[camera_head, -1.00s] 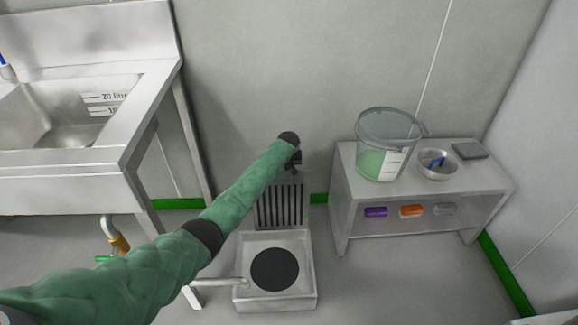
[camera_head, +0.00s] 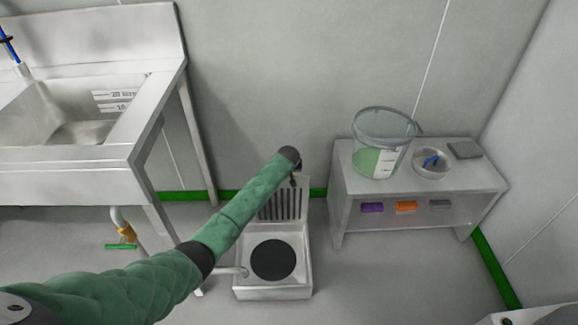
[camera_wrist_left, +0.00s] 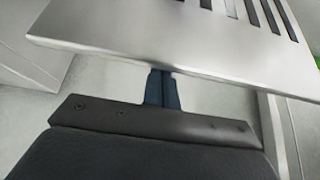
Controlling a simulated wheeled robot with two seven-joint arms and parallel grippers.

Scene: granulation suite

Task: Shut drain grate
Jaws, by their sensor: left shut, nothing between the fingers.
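The drain grate (camera_head: 284,205) is a slotted metal plate standing raised at the back of a square metal drain box (camera_head: 301,262). The box has a dark round opening (camera_head: 273,260) in its floor, uncovered. My left gripper (camera_head: 294,181) is at the top edge of the raised grate, partly hidden by my wrist in the head view. In the left wrist view, the closed fingers (camera_wrist_left: 161,88) point at the grate's plain edge (camera_wrist_left: 165,50), with tips at or very near it; I cannot tell whether they touch. My right gripper is not in view.
A steel sink (camera_head: 100,120) stands at the left, with a pipe and green-handled valve (camera_head: 122,246) below it. A low bench (camera_head: 350,200) at the right carries a clear bucket (camera_head: 384,140), a bowl (camera_head: 431,163) and a grey slab (camera_head: 464,150). Floor in front of the bench is clear.

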